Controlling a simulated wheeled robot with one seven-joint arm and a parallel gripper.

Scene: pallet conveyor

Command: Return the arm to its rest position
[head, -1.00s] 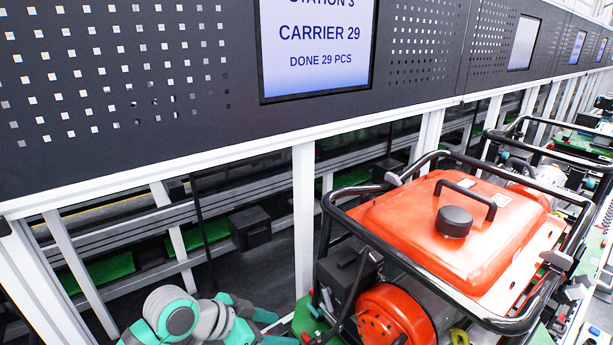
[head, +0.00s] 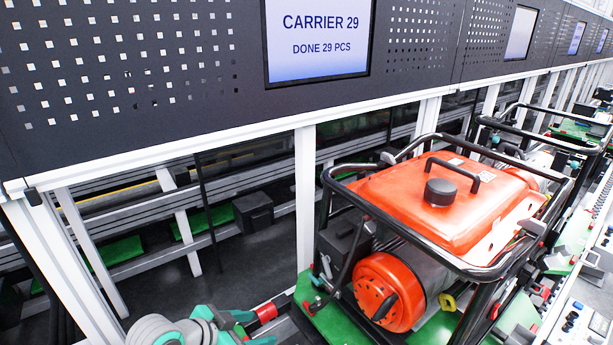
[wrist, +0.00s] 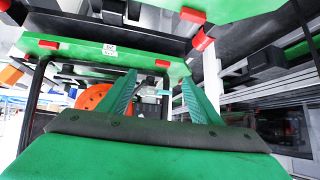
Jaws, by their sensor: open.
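My gripper (wrist: 158,98) shows in the wrist view as two green ribbed fingers set well apart, with nothing between them. In the head view, part of my teal and grey arm shows at the bottom, left of the generator; the fingertips cannot be made out clearly there. The generator (head: 440,200) has an orange tank with a black cap and a black tube frame. It stands on a green pallet (head: 425,335) right of my arm. The wrist view shows a green pallet edge (wrist: 90,52) with a label and red corner pieces beyond the fingers.
A dark perforated panel with a screen (head: 318,40) reading CARRIER 29 runs above the line. White posts (head: 305,200) and rails stand behind. More framed units (head: 550,125) stand farther along at right. Small parts lie on a worktop (head: 585,310) at the right edge.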

